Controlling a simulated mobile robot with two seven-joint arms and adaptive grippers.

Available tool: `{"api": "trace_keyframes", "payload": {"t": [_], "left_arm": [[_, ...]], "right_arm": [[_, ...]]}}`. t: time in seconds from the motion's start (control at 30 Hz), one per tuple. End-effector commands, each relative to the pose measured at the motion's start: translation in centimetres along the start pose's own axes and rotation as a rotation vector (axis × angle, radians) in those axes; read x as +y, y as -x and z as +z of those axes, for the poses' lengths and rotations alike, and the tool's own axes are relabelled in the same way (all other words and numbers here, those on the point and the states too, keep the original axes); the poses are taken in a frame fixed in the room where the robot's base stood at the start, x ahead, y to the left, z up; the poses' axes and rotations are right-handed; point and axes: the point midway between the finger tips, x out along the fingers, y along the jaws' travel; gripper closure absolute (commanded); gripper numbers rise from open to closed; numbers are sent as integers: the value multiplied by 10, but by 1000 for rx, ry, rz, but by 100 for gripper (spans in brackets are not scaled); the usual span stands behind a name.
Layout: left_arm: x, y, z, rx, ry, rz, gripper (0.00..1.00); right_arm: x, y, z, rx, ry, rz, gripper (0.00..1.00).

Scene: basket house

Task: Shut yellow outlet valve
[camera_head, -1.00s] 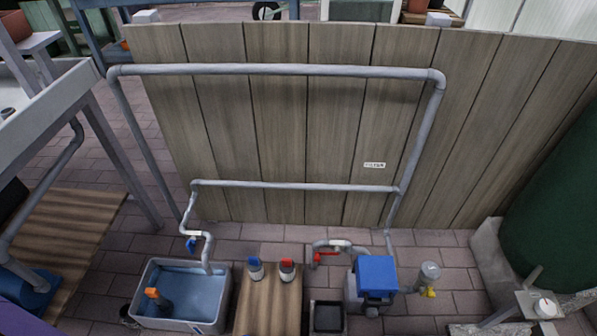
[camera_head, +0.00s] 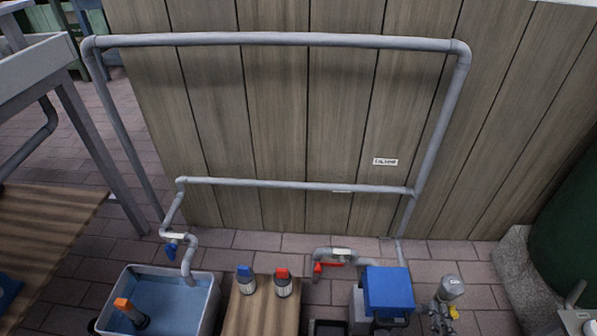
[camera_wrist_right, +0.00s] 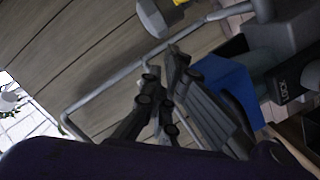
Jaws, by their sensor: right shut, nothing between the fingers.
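The yellow valve handle (camera_head: 453,312) is at the lower right of the head view, below a grey cylinder (camera_head: 450,288) and right of the blue box (camera_head: 388,291). In the wrist view, a yellow part (camera_wrist_right: 182,3) shows at the top edge beside the pale cylinder (camera_wrist_right: 158,18). My right gripper (camera_head: 438,313) shows only as small dark parts close to the left of the yellow handle; I cannot tell whether they touch. In the wrist view, the right gripper (camera_wrist_right: 165,90) is shut and empty, apart from the yellow part. My left gripper is not in view.
A red valve handle (camera_head: 328,266) sits left of the blue box, and a blue valve handle (camera_head: 172,249) is above the water tub (camera_head: 211,300). Two bottles stand on a wooden board (camera_head: 262,318). Grey pipes (camera_head: 270,39) run along the plank wall. A green tank is at right.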

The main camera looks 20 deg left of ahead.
Motion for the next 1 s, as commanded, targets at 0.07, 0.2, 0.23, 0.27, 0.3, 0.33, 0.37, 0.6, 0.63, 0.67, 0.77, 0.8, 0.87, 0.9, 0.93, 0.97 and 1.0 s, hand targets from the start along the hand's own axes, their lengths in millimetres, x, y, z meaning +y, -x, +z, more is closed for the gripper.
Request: {"api": "trace_keyframes", "payload": {"t": [0.07, 0.2, 0.23, 0.27, 0.3, 0.33, 0.37, 0.6, 0.63, 0.67, 0.77, 0.8, 0.87, 0.9, 0.93, 0.97, 1.0], "left_arm": [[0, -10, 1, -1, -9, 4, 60], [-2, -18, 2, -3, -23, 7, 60], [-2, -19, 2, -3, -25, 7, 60], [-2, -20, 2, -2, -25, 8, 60], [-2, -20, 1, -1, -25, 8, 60], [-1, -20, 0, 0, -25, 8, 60], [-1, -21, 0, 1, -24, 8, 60], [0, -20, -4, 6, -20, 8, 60], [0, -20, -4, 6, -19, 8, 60], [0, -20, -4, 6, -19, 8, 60], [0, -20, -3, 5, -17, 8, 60], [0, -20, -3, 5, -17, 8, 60], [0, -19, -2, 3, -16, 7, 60], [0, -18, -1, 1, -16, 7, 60], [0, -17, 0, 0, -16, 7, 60], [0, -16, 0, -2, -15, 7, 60], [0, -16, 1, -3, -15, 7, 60]], "right_arm": [[-3, -8, 14, -5, 2, -3, 100], [-2, -12, 30, -2, 0, -2, 100], [-2, -13, 32, -1, 0, -2, 100], [-2, -13, 34, -1, 0, -1, 100], [-2, -14, 36, -1, -1, -1, 100], [-1, -14, 37, -1, -1, -1, 100], [-1, -14, 38, -1, -1, -1, 100], [0, -14, 39, 0, -2, 0, 100], [0, -14, 39, 0, -2, 0, 100], [0, -14, 39, 0, -1, 0, 100], [0, -14, 39, 0, -3, -1, 100], [0, -13, 39, -1, -5, -1, 100], [1, -12, 38, -1, -12, -2, 100], [1, -10, 38, -1, -19, -4, 100], [1, -8, 38, -1, -27, -5, 100], [2, -7, 38, -1, -34, -7, 100], [2, -5, 38, -1, -43, -9, 100]]}}
